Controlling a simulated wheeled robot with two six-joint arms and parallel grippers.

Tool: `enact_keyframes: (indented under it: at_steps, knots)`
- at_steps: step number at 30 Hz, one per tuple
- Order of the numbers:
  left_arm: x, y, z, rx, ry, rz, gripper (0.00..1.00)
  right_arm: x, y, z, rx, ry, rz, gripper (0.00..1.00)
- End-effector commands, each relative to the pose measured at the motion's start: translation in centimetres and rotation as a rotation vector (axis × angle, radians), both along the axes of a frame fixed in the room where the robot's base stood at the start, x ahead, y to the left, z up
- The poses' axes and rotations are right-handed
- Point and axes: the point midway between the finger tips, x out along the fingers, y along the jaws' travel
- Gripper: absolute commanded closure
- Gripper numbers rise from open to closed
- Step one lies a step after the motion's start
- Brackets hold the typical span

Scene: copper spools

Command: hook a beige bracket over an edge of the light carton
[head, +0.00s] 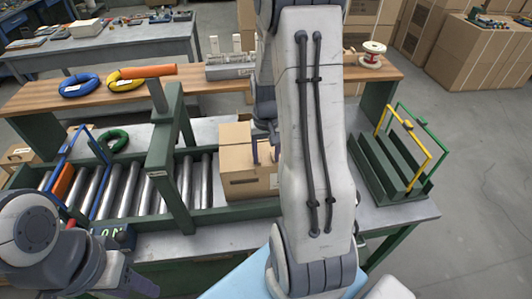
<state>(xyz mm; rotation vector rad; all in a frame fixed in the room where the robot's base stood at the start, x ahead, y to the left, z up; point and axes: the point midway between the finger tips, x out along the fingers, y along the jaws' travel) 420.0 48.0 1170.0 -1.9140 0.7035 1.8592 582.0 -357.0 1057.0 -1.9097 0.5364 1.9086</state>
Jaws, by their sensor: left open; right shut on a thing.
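The light carton (240,184) stands at the right end of the roller conveyor, its top open or uneven; its right side is hidden behind my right arm. My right gripper (264,151) is at the carton's upper right edge, its purple fingers pointing down. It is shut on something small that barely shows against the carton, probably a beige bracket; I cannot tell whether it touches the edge. Two pale upright pieces (225,44), perhaps more brackets, stand on a grey rack (230,68) on the back shelf. My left gripper (140,284) is open at the bottom left, apart from the carton.
A green post (165,155) with an orange bar rises left of the carton. Blue, yellow and green rings lie at the left. A red-and-white spool (372,52) stands on the wooden shelf. A green rack (390,165) with yellow and green frames stands at the right.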

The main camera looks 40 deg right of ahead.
Motion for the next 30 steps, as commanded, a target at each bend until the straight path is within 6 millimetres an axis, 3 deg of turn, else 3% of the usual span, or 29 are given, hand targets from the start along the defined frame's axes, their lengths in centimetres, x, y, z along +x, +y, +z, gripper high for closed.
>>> enact_keyframes:
  at_steps: [11, 12, 14, 25, 30]
  knots:
    - [0.0, 0.0, -0.3, 0.000, 0.000, -0.001, 0.50, 0.0, 0.0, -0.4, 0.000, 0.000, 0.000, 1.00]
    - [0.0, 0.0, -0.3, 0.000, 0.000, -0.001, 0.50, 0.0, 0.0, -0.4, 0.000, 0.000, 0.000, 0.26]
    - [0.0, 0.0, -0.3, 0.000, 0.000, -0.001, 0.50, 0.0, 0.0, -0.4, 0.000, 0.000, 0.000, 0.04]
    - [0.0, 0.0, -0.4, 0.000, 0.000, -0.001, 0.50, 0.1, 0.0, -0.1, -0.001, -0.002, 0.000, 0.03]
    - [0.0, 0.0, -0.8, 0.000, 0.000, -0.001, 0.50, 0.1, -0.1, 2.1, -0.004, -0.007, 0.000, 0.03]
